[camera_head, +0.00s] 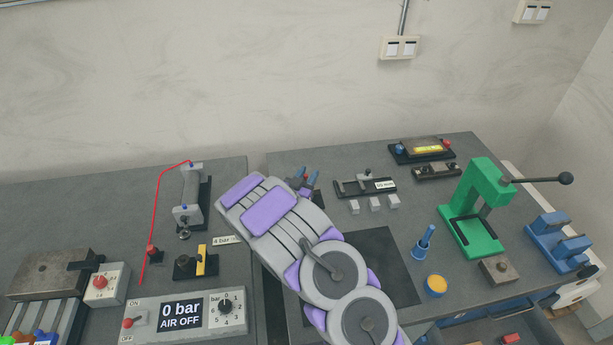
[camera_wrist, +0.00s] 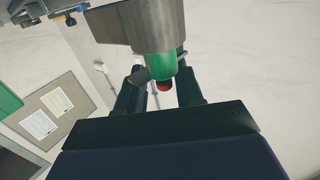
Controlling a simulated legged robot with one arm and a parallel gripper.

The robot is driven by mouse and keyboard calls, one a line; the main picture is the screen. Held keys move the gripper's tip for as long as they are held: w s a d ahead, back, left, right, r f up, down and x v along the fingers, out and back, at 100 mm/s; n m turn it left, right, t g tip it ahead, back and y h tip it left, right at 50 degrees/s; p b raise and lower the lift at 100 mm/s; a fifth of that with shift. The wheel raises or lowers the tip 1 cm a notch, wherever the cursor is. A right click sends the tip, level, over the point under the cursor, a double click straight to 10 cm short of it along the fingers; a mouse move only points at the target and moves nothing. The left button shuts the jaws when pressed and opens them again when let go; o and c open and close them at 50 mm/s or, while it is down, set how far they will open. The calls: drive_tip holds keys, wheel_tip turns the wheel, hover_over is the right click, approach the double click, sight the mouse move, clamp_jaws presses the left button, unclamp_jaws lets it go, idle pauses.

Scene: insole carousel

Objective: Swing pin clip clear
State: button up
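I cannot single out the pin clip by name in either view. My gripper (camera_wrist: 165,88) shows in the wrist view as two dark fingers standing apart, with pale wall visible in the gap. Just beyond the fingertips is a grey metal cylinder (camera_wrist: 150,30) with a green lower end (camera_wrist: 161,66). A small red and dark round part (camera_wrist: 165,84) sits below that end, in line with the gap. I cannot tell whether a finger touches it. In the head view my purple and grey arm hides most of the gripper and the bench around it.
A valve fixture (camera_head: 191,195) with a red line and a 0 bar panel (camera_head: 183,315) stand at left. A green press (camera_head: 483,210), a blue holder (camera_head: 558,243), a blue-handled tool (camera_head: 424,243) and small gauge blocks (camera_head: 375,204) are at right. The bench has a gap between its halves.

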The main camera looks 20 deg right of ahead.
drive_tip(key=shift+a, duration=0.4)
drive_tip(key=shift+c, duration=0.2)
drive_tip(key=shift+a, duration=0.1)
drive_tip(key=shift+c, duration=0.7)
drive_tip(key=shift+r, duration=0.1)
drive_tip(key=shift+c, duration=0.8)
drive_tip(key=shift+d, duration=0.3)
clamp_jaws()
